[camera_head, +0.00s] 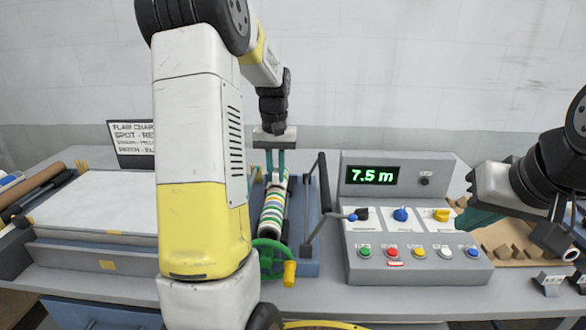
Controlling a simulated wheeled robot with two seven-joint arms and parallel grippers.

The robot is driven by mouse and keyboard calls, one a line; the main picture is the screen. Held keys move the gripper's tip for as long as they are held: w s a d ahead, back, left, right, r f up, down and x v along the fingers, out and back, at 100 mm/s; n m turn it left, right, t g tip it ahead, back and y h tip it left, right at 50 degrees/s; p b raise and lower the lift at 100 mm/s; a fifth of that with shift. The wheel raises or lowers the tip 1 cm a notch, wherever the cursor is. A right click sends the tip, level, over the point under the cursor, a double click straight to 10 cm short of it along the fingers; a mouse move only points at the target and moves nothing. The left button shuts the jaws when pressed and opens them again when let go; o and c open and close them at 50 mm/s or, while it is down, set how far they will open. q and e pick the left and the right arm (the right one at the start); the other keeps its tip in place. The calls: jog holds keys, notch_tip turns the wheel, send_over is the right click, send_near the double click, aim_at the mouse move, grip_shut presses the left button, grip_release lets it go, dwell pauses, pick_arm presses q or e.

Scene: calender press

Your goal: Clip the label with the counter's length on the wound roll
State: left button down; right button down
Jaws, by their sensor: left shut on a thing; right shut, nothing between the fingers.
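The wound roll (271,214), striped green, white and yellow, lies in the press behind a green handwheel (270,258). My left gripper (276,172) points down at the roll's far end, its teal fingers close around something that I cannot make out. Whether it touches the roll is unclear. The counter (374,176) reads 7.5 m in green. Small cards with dark print, seemingly labels (549,282), stand at the right front; their text is too small to read. My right gripper (470,217) is shut and empty at the right end of the control panel.
The grey control panel (420,268) carries several knobs and coloured buttons. A dark lever (316,205) with a blue knob stands between roll and panel. A brown board (505,240) lies behind the cards. My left arm hides part of the press and the sign (130,140).

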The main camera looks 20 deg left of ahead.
pick_arm(q)
jog(key=shift+f, duration=0.55)
jog(key=c, duration=1.3)
grip_release()
jog(key=shift+r, duration=0.1)
notch_tip(320, 180, up, 8)
jog(key=shift+f, duration=0.2)
